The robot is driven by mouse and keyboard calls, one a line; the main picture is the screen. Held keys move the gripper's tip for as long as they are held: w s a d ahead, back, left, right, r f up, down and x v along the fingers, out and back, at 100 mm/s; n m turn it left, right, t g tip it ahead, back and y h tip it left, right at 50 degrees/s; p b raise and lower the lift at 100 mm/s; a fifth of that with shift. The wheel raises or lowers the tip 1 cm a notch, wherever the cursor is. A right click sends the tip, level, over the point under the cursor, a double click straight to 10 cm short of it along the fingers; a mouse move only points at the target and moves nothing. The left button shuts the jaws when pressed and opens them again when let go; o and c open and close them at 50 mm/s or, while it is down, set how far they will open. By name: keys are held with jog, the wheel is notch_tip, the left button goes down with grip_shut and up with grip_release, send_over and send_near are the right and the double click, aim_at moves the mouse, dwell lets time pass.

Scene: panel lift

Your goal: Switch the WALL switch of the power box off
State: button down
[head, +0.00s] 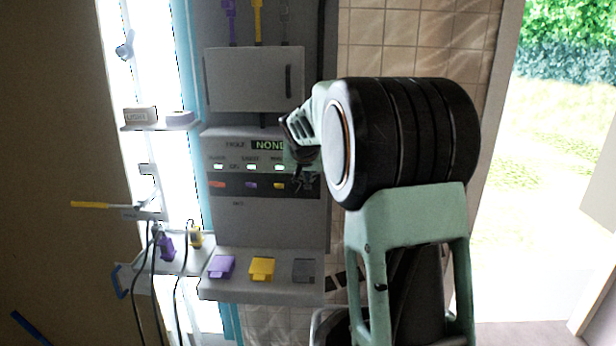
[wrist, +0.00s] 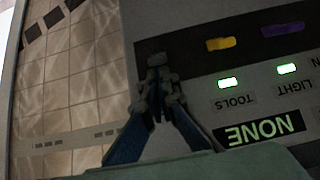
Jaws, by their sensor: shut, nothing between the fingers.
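The power box panel (head: 265,235) is grey with a dark strip holding an orange switch (head: 217,185), a purple switch (head: 251,185) and a yellow switch (head: 279,186). The wrist view is upside down and shows the yellow switch (wrist: 220,44) by a "TOOLS" label and the purple switch (wrist: 283,30) by a "LIGHT" label. I cannot read a WALL label in either view. Green lamps are lit at all three switches. My gripper (head: 301,183) is shut and empty at the panel's right side, beside the yellow switch; its fingertips also show in the wrist view (wrist: 157,62).
A display (head: 268,145) reads "NONE". A grey cabinet (head: 254,79) is above. A lower ledge (head: 240,290) carries purple, yellow and grey blocks. A tiled wall (head: 385,40) is right of the panel, with a bright doorway (head: 545,190) farther right.

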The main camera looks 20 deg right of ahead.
jog(key=shift+f+b, duration=0.25)
jog(key=shift+b, duration=0.7)
jog(key=shift+s+r+b, duration=0.1)
jog(key=shift+b, duration=0.25)
